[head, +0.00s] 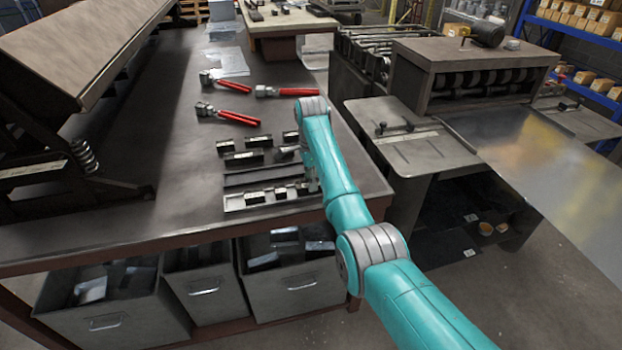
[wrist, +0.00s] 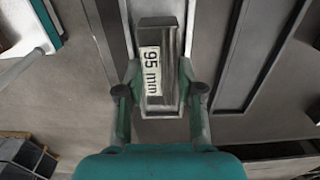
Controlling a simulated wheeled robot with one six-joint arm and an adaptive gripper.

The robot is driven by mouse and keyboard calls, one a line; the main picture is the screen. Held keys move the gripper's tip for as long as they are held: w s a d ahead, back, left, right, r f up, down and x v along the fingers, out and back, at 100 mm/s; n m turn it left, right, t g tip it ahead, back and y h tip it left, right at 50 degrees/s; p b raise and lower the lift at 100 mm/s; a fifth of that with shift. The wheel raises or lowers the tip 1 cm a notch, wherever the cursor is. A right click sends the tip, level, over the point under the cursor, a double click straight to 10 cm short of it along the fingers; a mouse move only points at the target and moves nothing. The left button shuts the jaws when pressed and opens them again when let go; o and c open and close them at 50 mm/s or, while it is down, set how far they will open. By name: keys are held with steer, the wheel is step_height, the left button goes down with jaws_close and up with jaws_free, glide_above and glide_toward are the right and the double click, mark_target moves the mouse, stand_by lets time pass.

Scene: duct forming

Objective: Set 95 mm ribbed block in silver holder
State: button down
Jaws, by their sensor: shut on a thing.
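The 95 mm block (wrist: 155,36) is dark metal with a white "95 mm" label that faces up in the wrist view. My gripper (wrist: 160,92) is shut on it, one finger on each side. The silver holder (head: 235,203) is a shallow tray near the front edge of the bench, with small blocks (head: 255,197) standing in it. In the wrist view the light holder strip (wrist: 125,22) lies under the held block, which is over its right end in the head view. I cannot tell whether the block touches the holder floor. In the head view my arm hides most of my gripper.
A large machine (head: 60,75) stands at left. Bins (head: 290,290) sit below.

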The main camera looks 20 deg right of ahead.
steer(key=c, duration=0.7)
jaws_free()
steer(key=shift+o, duration=0.2)
